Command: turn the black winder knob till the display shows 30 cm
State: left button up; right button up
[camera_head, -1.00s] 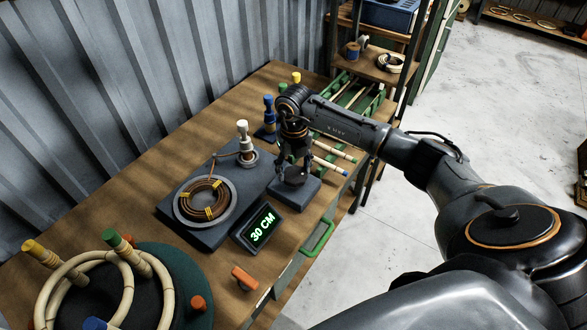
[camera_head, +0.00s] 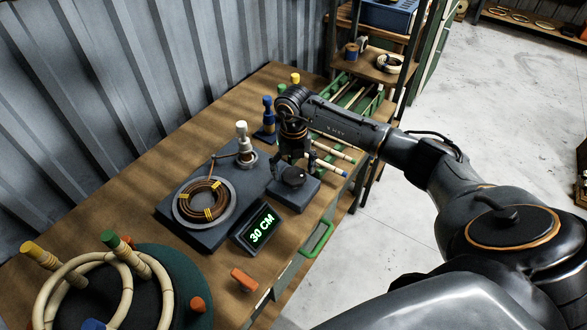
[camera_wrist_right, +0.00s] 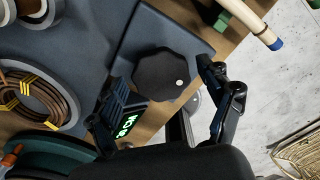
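The black winder knob (camera_head: 293,176) sits on a dark grey block; in the right wrist view the knob (camera_wrist_right: 162,74) shows a lobed rim and a white dot at its right. My right gripper (camera_head: 292,158) is just above the knob. In the right wrist view the gripper (camera_wrist_right: 163,85) is open, its fingers apart on either side of the knob with gaps between. My left gripper is not in view.
A coil of brown rattan (camera_head: 203,201) lies on the winder plate beside a white-topped peg (camera_head: 242,138). A bending form with a pale rattan loop (camera_head: 70,295) stands at the front left. An orange block (camera_head: 244,279) lies near the table edge.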

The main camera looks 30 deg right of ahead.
aim_at(294, 173)
notch_tip(294, 173, up, 12)
dwell(0.7)
dwell(0.4)
